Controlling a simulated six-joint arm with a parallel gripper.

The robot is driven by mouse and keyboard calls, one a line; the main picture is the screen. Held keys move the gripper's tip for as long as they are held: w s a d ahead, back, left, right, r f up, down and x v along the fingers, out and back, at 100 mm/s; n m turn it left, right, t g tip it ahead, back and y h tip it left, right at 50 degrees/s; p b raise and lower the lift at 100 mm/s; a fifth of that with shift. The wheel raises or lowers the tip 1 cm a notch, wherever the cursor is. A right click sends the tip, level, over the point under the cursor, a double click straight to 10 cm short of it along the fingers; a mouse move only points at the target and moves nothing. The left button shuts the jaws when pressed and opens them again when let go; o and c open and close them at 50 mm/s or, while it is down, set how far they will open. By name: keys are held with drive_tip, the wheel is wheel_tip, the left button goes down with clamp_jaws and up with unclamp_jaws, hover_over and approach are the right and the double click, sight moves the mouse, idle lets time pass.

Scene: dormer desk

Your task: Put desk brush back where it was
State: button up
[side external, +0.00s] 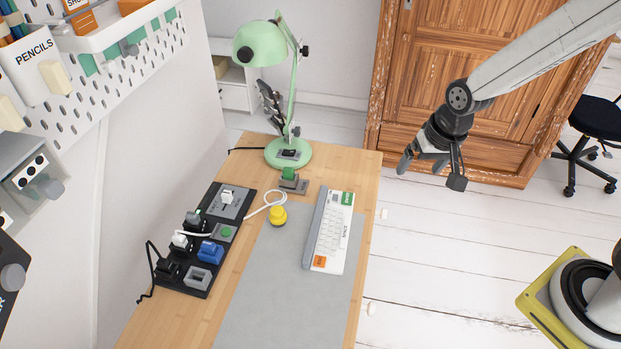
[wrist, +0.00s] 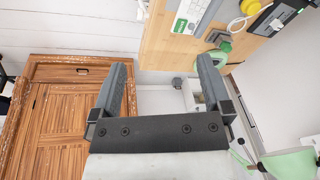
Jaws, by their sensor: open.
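I cannot make out a desk brush for certain in either view. My gripper (side external: 430,172) is open and hangs in the air to the right of the desk, in front of the wooden wardrobe. In the wrist view its two fingers (wrist: 164,70) are spread wide with nothing between them. The desk (side external: 363,205) stands to its left.
The green lamp (side external: 260,43) stands at the desk's far end. A keyboard (side external: 328,240), yellow button (side external: 278,215) and black switch panel (side external: 190,282) lie on the desk. A pegboard (side external: 150,50) with a pencil holder (side external: 35,75) is at left. The grey mat's near part is clear.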

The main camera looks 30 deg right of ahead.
drive_tip(key=s+d+n, duration=0.2)
drive_tip(key=s+n, duration=0.2)
drive_tip(key=s, duration=0.2)
drive_tip(key=shift+s+d+r+h, duration=0.15)
drive_tip(key=shift+s+r+h, duration=0.1)
drive_tip(key=shift+s+h, duration=0.05)
